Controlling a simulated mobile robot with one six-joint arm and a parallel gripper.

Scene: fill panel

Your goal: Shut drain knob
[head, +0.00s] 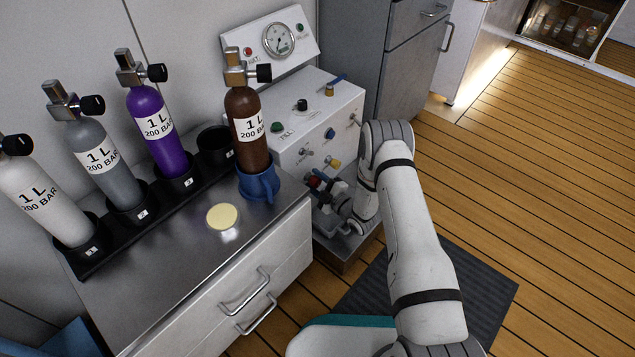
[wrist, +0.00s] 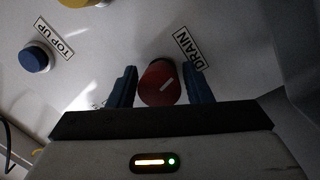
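The knob's lower edge is close to my gripper's dark body. In the head view my gripper (head: 328,192) is low at the front of the white fill panel (head: 318,132). There, my gripper and wrist hide much of the knob area.
A blue knob (wrist: 35,57) labelled "TOP UP" is left of the drain knob. A brown cylinder (head: 248,128) stands in a blue holder (head: 259,184) left of the panel. Purple, grey and white cylinders stand in a black rack (head: 155,203). Wooden floor is open at right.

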